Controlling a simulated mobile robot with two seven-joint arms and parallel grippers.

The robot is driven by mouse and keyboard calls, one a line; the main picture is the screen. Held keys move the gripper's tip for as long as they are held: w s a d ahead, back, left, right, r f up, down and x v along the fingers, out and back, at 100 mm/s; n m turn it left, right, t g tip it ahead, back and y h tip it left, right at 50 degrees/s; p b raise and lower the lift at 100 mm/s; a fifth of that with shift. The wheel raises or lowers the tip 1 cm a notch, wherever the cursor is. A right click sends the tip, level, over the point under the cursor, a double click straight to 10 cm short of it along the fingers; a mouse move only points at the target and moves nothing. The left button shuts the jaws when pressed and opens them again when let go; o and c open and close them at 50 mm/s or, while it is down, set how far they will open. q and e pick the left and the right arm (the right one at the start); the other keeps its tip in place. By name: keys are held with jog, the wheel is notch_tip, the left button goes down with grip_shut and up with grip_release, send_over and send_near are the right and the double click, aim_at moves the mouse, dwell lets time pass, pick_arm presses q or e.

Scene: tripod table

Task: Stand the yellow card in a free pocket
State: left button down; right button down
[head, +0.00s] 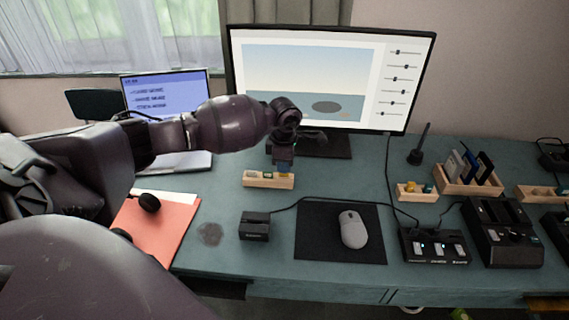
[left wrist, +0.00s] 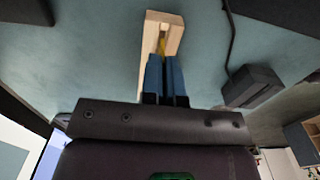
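My left gripper (head: 283,168) points down at the right part of a small wooden pocket block (head: 256,182) on the desk. In the left wrist view its two blue fingers (left wrist: 166,72) are close together. A thin strip of the yellow card (left wrist: 162,45) shows at their tips, over the wooden block (left wrist: 148,40), and the fingers look shut on it. In the head view a bit of yellow (head: 284,175) shows below the fingers. I cannot tell how deep the card sits in the block. My right gripper is not in view.
A second small wooden block (head: 417,197) with yellow and teal pieces stands right, near a wooden rack (head: 468,190) of upright cards. A mouse (head: 353,230) lies on a black mat (head: 313,240). A black box (head: 254,226) stands left of it. The monitor (head: 330,80) stands close behind the gripper.

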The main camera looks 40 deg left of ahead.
pick_arm(q)
jog(key=shift+f, duration=0.4)
jog(key=shift+f+b, duration=0.3)
jog(key=shift+f, duration=0.05)
jog(key=shift+f, duration=0.3)
jog(key=c, duration=1.3)
grip_release()
